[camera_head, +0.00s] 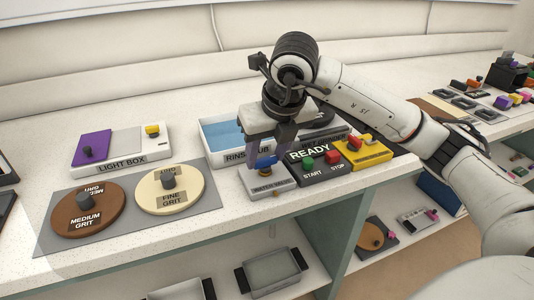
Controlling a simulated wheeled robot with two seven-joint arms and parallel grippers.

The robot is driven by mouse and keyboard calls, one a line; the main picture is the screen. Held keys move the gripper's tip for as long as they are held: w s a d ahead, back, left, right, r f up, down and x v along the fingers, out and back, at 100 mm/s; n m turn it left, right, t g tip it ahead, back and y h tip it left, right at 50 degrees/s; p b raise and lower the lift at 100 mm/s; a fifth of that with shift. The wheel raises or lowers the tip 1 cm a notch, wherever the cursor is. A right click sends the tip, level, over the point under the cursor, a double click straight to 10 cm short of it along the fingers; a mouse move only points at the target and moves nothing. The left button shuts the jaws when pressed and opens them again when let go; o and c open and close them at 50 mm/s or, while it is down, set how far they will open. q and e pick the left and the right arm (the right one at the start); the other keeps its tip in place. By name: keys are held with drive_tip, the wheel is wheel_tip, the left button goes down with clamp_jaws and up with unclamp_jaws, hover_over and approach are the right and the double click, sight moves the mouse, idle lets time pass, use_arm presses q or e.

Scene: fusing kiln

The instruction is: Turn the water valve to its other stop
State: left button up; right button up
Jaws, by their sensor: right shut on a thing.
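The water valve (270,188) is a small grey box with a label on its front face and a blue handle (265,162) on top. It sits near the front edge of the counter. My right gripper (268,162) points down over it and is shut on the blue handle. The fingers hide part of the handle, so its exact angle is hard to tell. My left gripper is not in view.
A control box (308,153) with green START and red STOP buttons stands close to the right of the valve. The rinse tray (218,158) is behind it. Grit discs (88,212) and a light box (122,165) are to the left.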

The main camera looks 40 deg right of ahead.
drive_tip(key=shift+m, duration=0.4)
drive_tip(key=o, duration=1)
drive_tip(key=shift+o, duration=0.2)
use_arm(q)
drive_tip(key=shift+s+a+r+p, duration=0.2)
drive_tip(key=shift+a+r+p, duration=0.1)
drive_tip(key=shift+p, duration=0.4)
use_arm(e)
drive_tip(key=v, duration=1)
drive_tip(key=shift+a+r, duration=0.15)
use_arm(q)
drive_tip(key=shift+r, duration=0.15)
